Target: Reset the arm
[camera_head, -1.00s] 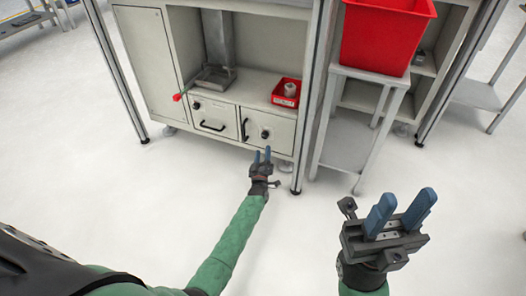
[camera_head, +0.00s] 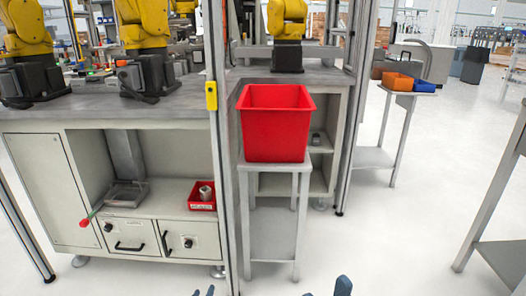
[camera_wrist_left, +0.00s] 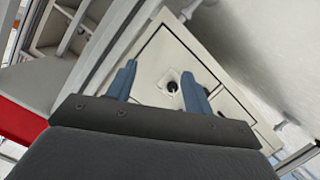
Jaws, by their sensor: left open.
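My left gripper (camera_head: 204,291) shows only as blue fingertips at the bottom edge of the head view. In the left wrist view the two blue fingers of my left gripper (camera_wrist_left: 160,88) stand apart with nothing between them. My right gripper (camera_head: 343,286) shows just as a blue fingertip at the bottom edge of the head view. The rest of it and both arms are out of that frame.
A red bin (camera_head: 276,125) sits on a grey stand (camera_head: 273,215). Left of it is a workbench cabinet with two drawers (camera_head: 128,238) and a small red box (camera_head: 201,196) on its shelf. Metal posts (camera_head: 218,150) rise nearby. Floor at right (camera_head: 400,230) is clear.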

